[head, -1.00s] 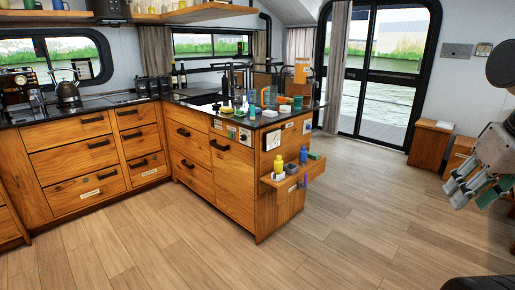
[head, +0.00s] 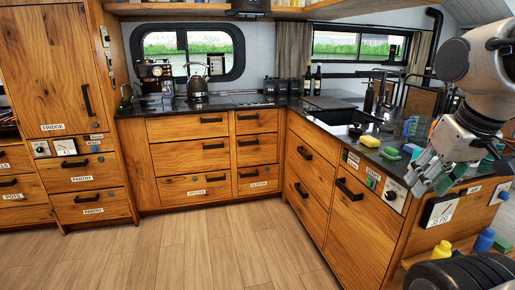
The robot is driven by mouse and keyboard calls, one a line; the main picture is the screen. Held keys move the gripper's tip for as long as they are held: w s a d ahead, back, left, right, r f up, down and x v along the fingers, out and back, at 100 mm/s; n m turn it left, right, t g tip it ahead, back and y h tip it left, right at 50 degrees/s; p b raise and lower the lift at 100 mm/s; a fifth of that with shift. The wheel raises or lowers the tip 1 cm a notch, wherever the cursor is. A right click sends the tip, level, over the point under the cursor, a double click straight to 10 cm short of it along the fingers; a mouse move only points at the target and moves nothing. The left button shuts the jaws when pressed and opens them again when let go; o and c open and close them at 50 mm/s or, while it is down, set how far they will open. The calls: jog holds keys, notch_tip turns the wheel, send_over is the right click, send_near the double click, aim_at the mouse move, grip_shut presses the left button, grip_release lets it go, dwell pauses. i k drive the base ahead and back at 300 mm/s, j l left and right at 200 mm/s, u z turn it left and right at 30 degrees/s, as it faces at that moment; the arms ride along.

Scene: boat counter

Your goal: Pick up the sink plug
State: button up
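I cannot make out the sink plug for certain; it is too small or hidden among the items on the counter. The dark sink (head: 340,117) is set in the black worktop at the right, near the back wall. My gripper (head: 428,182) is at the right, in front of the counter corner in the picture, and hides part of the worktop. Its fingers look apart, with nothing visible between them.
A yellow sponge (head: 370,141) and a green block (head: 390,154) lie by the sink. A kettle (head: 197,88) stands on the back counter. The floor (head: 200,250) ahead is clear.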

aim_at(355, 130)
jog(key=i+u, duration=0.25)
jog(key=i, duration=0.65)
jog(key=i+j+z, duration=0.1)
jog(key=i+z, duration=0.35)
jog(key=i+j+z, duration=0.25)
jog(key=i+z, duration=0.15)
jog(key=i+j+z, duration=0.65)
jog(key=j+z, duration=0.2)
jog(key=i+j+z, duration=0.2)
jog(key=j+z, duration=0.25)
